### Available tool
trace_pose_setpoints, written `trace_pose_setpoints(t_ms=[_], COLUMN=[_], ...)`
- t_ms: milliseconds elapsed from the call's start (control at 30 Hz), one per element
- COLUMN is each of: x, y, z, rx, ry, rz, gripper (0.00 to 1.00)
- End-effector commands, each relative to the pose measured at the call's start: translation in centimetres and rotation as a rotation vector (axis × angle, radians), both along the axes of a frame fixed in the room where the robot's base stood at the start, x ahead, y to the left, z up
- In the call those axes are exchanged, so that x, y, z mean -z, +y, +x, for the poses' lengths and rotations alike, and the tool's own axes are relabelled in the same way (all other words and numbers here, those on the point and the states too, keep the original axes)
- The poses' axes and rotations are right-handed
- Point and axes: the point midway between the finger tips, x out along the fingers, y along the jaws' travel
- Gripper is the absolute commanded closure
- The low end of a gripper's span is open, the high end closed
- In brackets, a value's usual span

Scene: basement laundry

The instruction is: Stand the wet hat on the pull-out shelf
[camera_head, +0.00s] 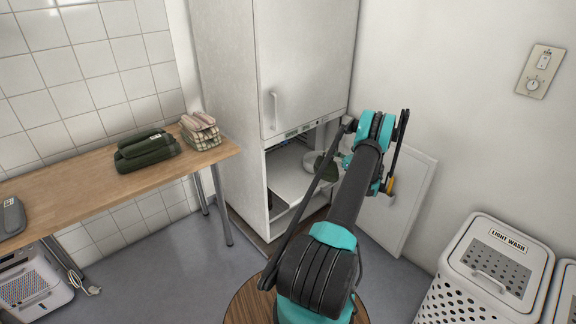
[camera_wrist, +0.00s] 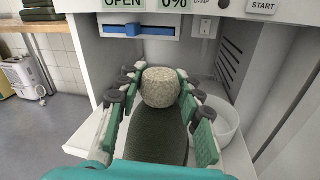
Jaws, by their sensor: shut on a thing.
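My gripper (camera_wrist: 158,92) is shut on the hat, a dark green body (camera_wrist: 160,142) with a beige woolly pom-pom (camera_wrist: 161,87) between the fingertips. In the head view the green hat (camera_head: 326,171) shows at the cabinet opening, partly behind my arm. The white pull-out shelf (camera_head: 285,182) extends from the lower opening of the tall cabinet. It also shows below my gripper in the wrist view (camera_wrist: 86,150). I cannot tell whether the hat touches the shelf.
A white round bowl (camera_wrist: 229,122) is on the shelf's right side, close to my right finger. The cabinet walls and a control panel (camera_wrist: 190,6) border the opening. A wooden table (camera_head: 80,178) with folded dark green cloth (camera_head: 146,150) stands left. Light-wash hamper (camera_head: 490,265) stands right.

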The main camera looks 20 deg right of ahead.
Motion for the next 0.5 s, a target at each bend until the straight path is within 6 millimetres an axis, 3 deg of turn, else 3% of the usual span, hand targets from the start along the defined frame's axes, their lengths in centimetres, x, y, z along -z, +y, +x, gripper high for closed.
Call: trace_pose_setpoints(t_ms=[500], x=[0.0], y=[10.2], z=[5.9], rx=[-0.005], ry=[0.000], rz=[0.000], gripper=[1.00])
